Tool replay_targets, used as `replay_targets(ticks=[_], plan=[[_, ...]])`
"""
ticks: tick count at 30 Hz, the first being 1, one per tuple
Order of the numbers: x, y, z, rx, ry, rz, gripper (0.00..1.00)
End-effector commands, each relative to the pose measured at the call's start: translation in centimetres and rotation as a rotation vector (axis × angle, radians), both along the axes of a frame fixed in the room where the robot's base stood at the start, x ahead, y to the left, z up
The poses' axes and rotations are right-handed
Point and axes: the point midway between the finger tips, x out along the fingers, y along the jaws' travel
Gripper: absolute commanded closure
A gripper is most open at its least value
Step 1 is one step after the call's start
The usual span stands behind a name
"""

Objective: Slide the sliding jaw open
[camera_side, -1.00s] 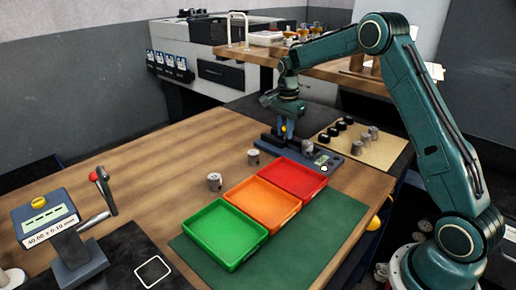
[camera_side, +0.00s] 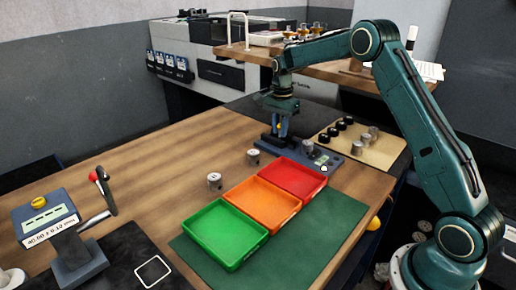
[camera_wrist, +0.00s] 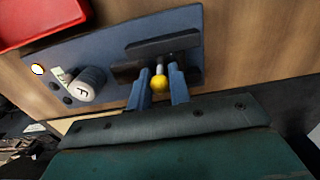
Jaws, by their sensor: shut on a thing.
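The blue-grey fixture (camera_wrist: 190,22) lies on the wooden bench, and its base also shows in the side view (camera_side: 343,166). Its sliding jaw (camera_wrist: 127,70) is a dark block with a pale rod and a yellow knob (camera_wrist: 159,84). A second dark bar (camera_wrist: 160,46) lies beside it; the gap between them looks narrow. My gripper (camera_wrist: 160,88) has its two blue fingers on either side of the knob, shut on it. In the side view, my gripper (camera_side: 280,128) points down at the fixture's far left end, and its fingers partly hide the jaw.
A grey cylinder marked F (camera_wrist: 90,84) sits on the fixture's other end. Red (camera_side: 325,178), orange (camera_side: 298,199) and green (camera_side: 262,231) trays stand in front. Two loose metal parts (camera_side: 214,181) (camera_side: 253,157) are on the bench.

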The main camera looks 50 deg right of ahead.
Motion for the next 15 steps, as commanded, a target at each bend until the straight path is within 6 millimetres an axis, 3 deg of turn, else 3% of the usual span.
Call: replay_targets(ticks=[15], plan=[[1.08,-0.03,0.15,-0.001,-0.004,-0.001,0.89]])
